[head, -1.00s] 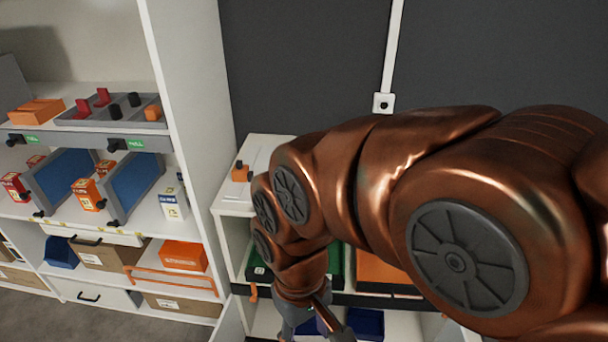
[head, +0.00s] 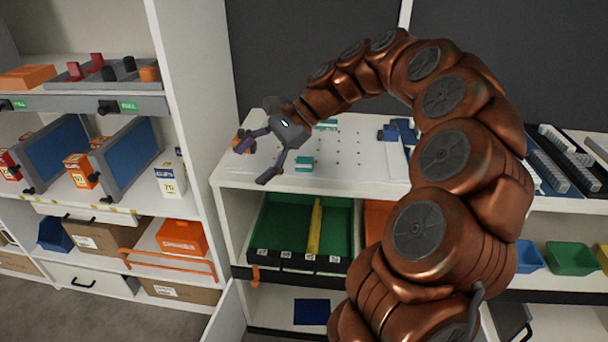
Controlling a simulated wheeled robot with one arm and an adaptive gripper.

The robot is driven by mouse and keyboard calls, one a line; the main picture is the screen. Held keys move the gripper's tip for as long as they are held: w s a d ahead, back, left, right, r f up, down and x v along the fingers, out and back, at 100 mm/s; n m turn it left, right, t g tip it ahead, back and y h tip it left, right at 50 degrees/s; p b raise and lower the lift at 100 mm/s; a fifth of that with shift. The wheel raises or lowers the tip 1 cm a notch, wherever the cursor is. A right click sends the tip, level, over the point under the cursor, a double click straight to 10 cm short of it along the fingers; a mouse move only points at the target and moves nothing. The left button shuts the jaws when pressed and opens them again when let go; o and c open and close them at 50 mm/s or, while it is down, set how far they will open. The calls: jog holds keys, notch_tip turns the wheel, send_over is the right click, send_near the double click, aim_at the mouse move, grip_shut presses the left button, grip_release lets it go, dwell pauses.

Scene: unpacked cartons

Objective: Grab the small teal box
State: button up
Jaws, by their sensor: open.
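A small teal box (head: 304,164) lies on the white worktop, in front of a white pegged board. A second, flatter teal piece (head: 326,125) lies farther back, partly behind my arm. My gripper (head: 252,164) hangs over the left end of the worktop with its fingers spread and nothing between them. It points down and left, and the nearer teal box is to the right of its fingers, apart from them.
An orange block with a dark knob (head: 243,142) is just behind the left finger. A blue fixture (head: 397,133) stands right of the board. Below are a green drawer (head: 283,232) and shelves. A tall shelf unit (head: 190,100) borders the left.

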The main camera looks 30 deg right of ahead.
jog(key=w+d+f+m+t+b, duration=0.1)
jog(key=w+d+f+m+t, duration=0.15)
jog(key=d, duration=0.45)
jog(key=w+d+f+m+t+b, duration=0.1)
jog(key=w+d+f+m+b, duration=0.1)
jog(key=d+m, duration=0.35)
jog(key=m+t+b, duration=0.2)
jog(key=m+t, duration=0.1)
send_near(306, 161)
jog(key=shift+x, duration=4.65)
jog(key=c, duration=1.3)
jog(key=shift+o, duration=0.2)
